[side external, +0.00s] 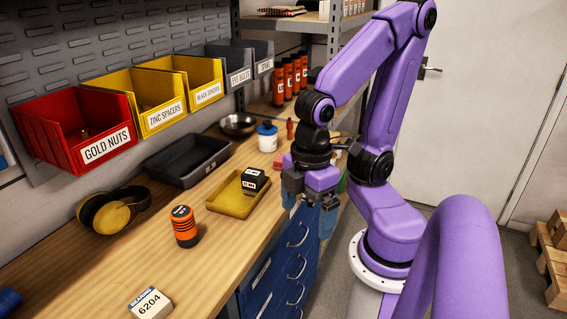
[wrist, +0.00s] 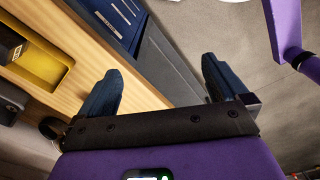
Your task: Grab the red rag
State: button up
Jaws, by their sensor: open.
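No red rag shows clearly in either view. In the side external view, a small reddish patch (side external: 287,161) shows on the bench just behind my gripper (side external: 311,208); it is partly hidden, and I cannot tell whether it is cloth. My gripper is open and empty, beside the bench's front edge above the blue drawers. In the wrist view, the two dark fingers of my gripper (wrist: 160,88) stand wide apart with nothing between them. Below them are the bench edge, the drawer cabinet and the grey floor.
A yellow tray (side external: 222,199) with a black box (side external: 254,181) lies left of my gripper. An orange-black cylinder (side external: 184,226), ear defenders (side external: 113,210), a black tray (side external: 187,160) and a white jar (side external: 267,138) also stand on the bench (side external: 100,262). Blue drawers (side external: 285,262) are below.

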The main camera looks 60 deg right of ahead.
notch_tip(320, 180, up, 4)
jog(key=w+d+m+t, duration=0.3)
jog(key=w, duration=0.7)
jog(key=w+d+m+t, duration=0.2)
jog(key=w+d+t, duration=0.15)
jog(key=w, duration=0.55)
jog(key=w+d+r+m+t+h, duration=0.15)
jog(key=w+d, duration=0.25)
jog(key=d, duration=0.4)
jog(key=w+d+m+t+h, duration=0.1)
jog(key=w+d+m+h, duration=0.1)
jog(key=w+d, duration=0.5)
jog(key=s+d+f+m+t, duration=0.2)
jog(key=s+d+m, duration=0.1)
jog(key=s+d, duration=0.95)
jog(key=s+a+m+t, duration=0.3)
jog(key=s+m, duration=0.1)
jog(key=s, duration=0.8)
notch_tip(320, 180, down, 11)
jog(key=shift+n+y, duration=0.25)
jog(key=shift+n, duration=0.1)
jog(key=x, duration=1.7)
jog(key=shift+d+f, duration=0.4)
jog(key=shift+d, duration=0.05)
jog(key=c, duration=0.8)
